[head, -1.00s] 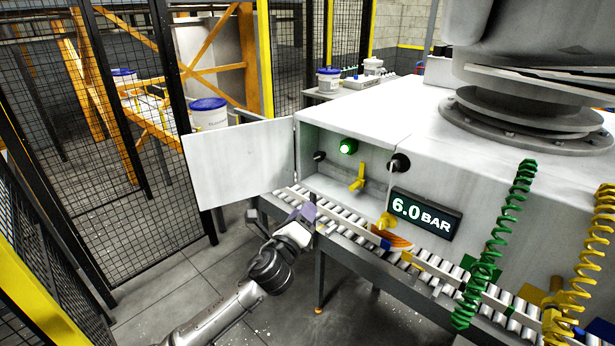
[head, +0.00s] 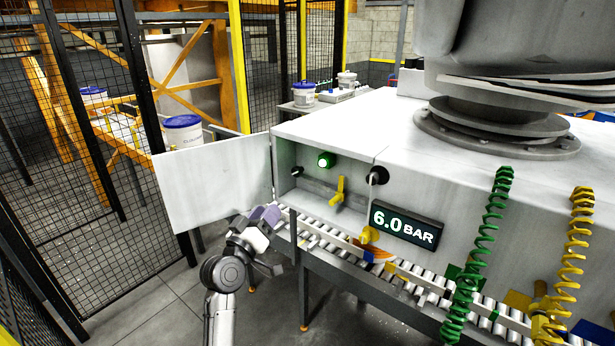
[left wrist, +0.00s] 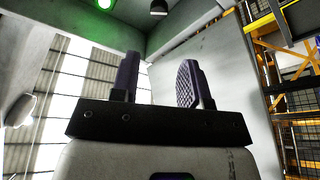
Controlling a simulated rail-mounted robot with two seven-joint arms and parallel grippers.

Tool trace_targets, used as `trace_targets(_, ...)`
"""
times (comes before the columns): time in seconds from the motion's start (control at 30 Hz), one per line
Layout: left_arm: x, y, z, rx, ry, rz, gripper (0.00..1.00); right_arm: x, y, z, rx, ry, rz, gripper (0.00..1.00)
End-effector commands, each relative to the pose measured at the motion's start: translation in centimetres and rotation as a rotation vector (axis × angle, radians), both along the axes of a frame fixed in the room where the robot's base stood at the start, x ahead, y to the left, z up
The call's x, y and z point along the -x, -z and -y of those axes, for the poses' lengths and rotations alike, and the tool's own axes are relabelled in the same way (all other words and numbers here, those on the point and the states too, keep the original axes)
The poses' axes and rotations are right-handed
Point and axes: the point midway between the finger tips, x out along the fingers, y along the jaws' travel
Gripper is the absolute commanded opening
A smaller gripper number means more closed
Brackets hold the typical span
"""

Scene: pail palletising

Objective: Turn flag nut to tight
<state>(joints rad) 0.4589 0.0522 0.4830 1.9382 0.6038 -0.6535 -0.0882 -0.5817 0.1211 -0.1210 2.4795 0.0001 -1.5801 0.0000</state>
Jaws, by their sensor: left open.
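A yellow flag-shaped handle (head: 339,191), which looks like the flag nut, stands inside the open cabinet (head: 310,185) in the head view. A second yellow fitting (head: 370,235) sits lower right, at the cabinet's front edge above the rollers. I cannot tell from its angle how tight the nut is. My left gripper (head: 266,214) is in front of the cabinet's left side, near the open door (head: 213,182), apart from both yellow parts. In the left wrist view its dark ridged fingers (left wrist: 158,78) are apart with nothing between them. My right gripper is not in view.
A green lamp (head: 326,160) glows in the cabinet, and a display (head: 407,224) reads 6.0 BAR. A roller conveyor (head: 410,283) runs below the front. Green (head: 487,250) and yellow (head: 576,250) coiled hoses hang at right. Mesh fencing (head: 85,170) stands at left.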

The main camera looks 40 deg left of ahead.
Motion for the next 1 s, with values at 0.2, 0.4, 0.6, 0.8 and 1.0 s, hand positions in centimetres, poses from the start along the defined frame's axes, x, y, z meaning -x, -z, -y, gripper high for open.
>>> trace_targets(0.2,-0.1,0.0,0.2,0.244,0.081,0.032,0.42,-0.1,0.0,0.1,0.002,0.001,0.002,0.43)
trace_targets(0.4,-0.8,-0.3,0.1,0.310,0.100,0.041,0.42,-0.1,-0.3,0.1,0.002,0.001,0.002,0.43)
trace_targets(0.6,-3.6,-1.3,-0.3,0.310,0.099,0.041,0.42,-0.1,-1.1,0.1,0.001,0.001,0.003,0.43)
trace_targets(0.8,-7.4,-2.4,-0.8,0.309,0.100,0.040,0.42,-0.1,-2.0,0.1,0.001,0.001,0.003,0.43)
trace_targets(1.0,-10.4,-3.2,-1.2,0.308,0.098,0.040,0.42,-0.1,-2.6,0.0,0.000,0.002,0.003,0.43)
